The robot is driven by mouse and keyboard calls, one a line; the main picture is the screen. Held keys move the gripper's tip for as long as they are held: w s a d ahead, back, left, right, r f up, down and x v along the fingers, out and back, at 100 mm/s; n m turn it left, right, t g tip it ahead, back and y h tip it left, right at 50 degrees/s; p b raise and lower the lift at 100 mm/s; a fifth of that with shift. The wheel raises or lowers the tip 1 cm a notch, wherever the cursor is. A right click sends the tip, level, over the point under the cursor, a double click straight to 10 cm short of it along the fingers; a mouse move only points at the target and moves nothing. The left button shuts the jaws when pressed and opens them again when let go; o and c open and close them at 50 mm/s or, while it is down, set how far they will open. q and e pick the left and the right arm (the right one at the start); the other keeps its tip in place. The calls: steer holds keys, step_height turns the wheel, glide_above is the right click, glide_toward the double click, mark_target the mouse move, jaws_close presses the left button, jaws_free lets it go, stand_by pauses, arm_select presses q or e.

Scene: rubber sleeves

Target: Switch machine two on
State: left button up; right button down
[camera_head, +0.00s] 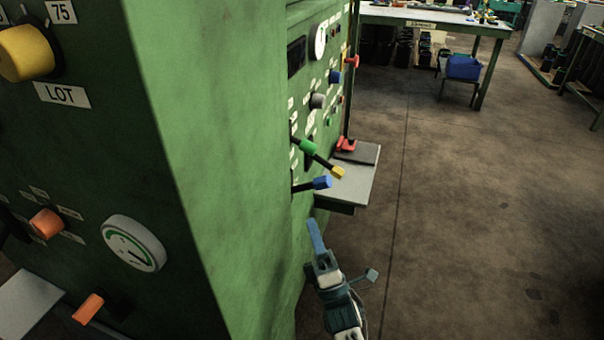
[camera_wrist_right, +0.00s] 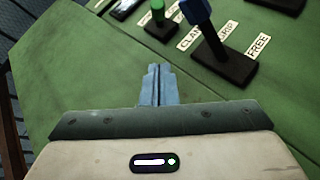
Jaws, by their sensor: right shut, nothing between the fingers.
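A green machine panel (camera_head: 320,110) in the middle of the head view carries knobs, a dial and levers; I cannot read a machine number on it. A blue-tipped lever (camera_head: 321,183) sticks out low on it, below a green-tipped lever (camera_head: 308,146) and a yellow-tipped lever (camera_head: 338,172). My right gripper (camera_head: 316,236) is shut and empty, below the blue-tipped lever and apart from it. In the right wrist view the shut fingers (camera_wrist_right: 158,85) lie over bare green panel. A blue-tipped lever (camera_wrist_right: 196,12) stands beyond them, near "GRIP" and "FREE" labels. My left gripper is not in view.
A nearer green cabinet (camera_head: 180,120) fills the left, with a yellow knob (camera_head: 25,53), an orange knob (camera_head: 46,223) and a gauge (camera_head: 133,243). A grey shelf (camera_head: 352,185) juts out beside the panel. A blue bin (camera_head: 463,67) stands farther back.

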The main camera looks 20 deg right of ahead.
steer(key=p, duration=0.2)
glide_toward(300, 144)
steer(key=w+a, duration=0.2)
steer(key=a, duration=0.1)
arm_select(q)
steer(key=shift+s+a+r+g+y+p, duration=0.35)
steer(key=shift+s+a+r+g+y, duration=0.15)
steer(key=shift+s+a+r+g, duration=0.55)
arm_select(e)
steer(key=shift+w+d+r, duration=1)
steer(key=shift+d+r, duration=0.15)
steer(key=shift+d, duration=0.15)
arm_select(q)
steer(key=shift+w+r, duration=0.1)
